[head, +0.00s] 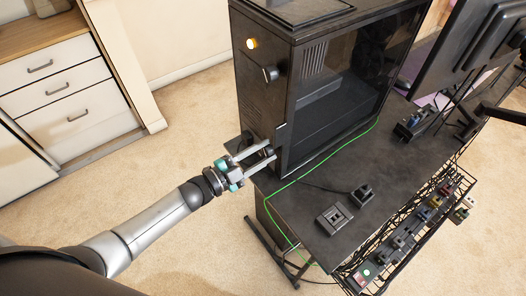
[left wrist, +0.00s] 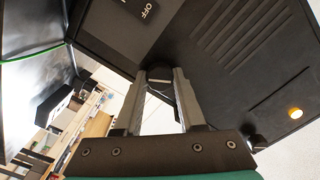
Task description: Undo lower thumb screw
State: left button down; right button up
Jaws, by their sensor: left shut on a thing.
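The black computer case (head: 262,105) stands on the dark desk. My left gripper (head: 271,153) reaches its lower rear edge from the left and is shut on the lower thumb screw. In the left wrist view the two fingers (left wrist: 160,80) are on either side of the dark round thumb screw (left wrist: 160,73), close against the case (left wrist: 222,50). The fingers hide part of the screw, so I cannot tell how far it is threaded in. The upper thumb screw (head: 270,74) is a dark knob higher on the same edge. My right gripper is not in view.
An orange light (head: 251,43) glows on the case. A green cable (head: 285,187) runs along the desk beside it. A black socket box (head: 334,219) and a monitor (head: 470,45) are to the right. Open carpet lies left of the case, before a white drawer cabinet (head: 60,90).

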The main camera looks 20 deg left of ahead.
pick_arm(q)
jog(key=c, duration=0.5)
grip_release()
jog(key=shift+s+a, duration=0.1)
jog(key=v, duration=1.5)
jog(key=shift+p, duration=0.35)
